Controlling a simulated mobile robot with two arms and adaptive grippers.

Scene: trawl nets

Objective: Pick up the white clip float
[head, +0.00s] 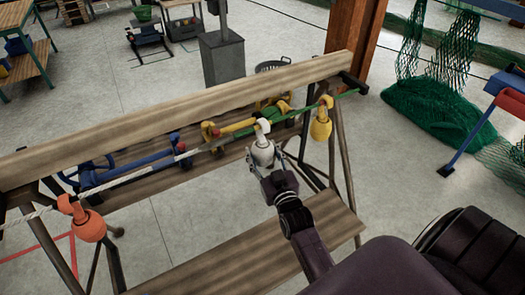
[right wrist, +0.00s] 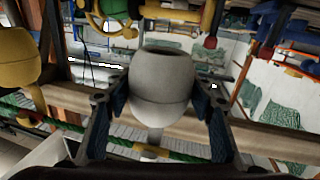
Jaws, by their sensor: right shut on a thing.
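The white clip float (head: 262,153) hangs by its clip from the rope strung along the wooden rack. My right gripper (head: 266,172) is at the float from below and in front. In the right wrist view the float (right wrist: 160,88) fills the space between the two fingers (right wrist: 165,115), which are shut on its sides. Its clip still appears to be at the rope. A yellow clip float (head: 320,128) hangs on the rope to the right, and an orange clip float (head: 89,225) hangs to the left. My left gripper is not in view.
The wooden rack (head: 180,108) has an upper beam and a lower plank (head: 235,250). Blue and yellow tools lie along its shelf behind the rope. A grey pedestal (head: 223,60) stands behind. Green nets (head: 435,105) hang at right.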

